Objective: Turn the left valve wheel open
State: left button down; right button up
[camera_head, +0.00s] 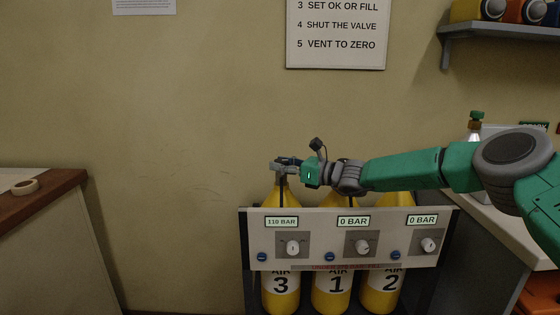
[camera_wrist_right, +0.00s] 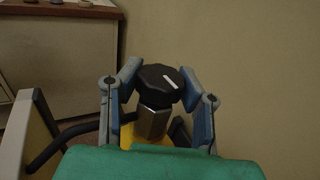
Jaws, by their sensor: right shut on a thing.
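The left valve wheel (camera_wrist_right: 160,83) is a black lobed knob with a white mark, on a metal valve stem (camera_wrist_right: 152,122) atop the yellow cylinder numbered 3 (camera_head: 281,290). My right gripper (camera_wrist_right: 162,80) has its two blue-grey fingers on either side of the wheel and is shut on it. In the head view my right gripper (camera_head: 281,163) is over the top of cylinder 3, and the wheel is mostly hidden by it. The display above cylinder 3 (camera_head: 282,221) reads 110 BAR. My left gripper is not in view.
A grey panel (camera_head: 300,260) with several knobs and displays stands in front of the cylinders. The other two displays read 0 BAR. A wooden counter with a tape roll (camera_head: 25,187) is at left. A shelf (camera_head: 500,30) hangs at upper right.

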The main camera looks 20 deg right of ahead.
jog(key=shift+w+d+r+n+g+y, duration=0.1)
jog(key=shift+d+n+g+y, duration=0.05)
jog(key=shift+n+g+y, duration=0.4)
jog(key=o, duration=1.2)
jog(key=shift+o, duration=0.2)
jog(key=shift+d, duration=0.1)
jog(key=v, duration=0.7)
jog(key=shift+d, duration=0.3)
jog(key=shift+a, duration=0.1)
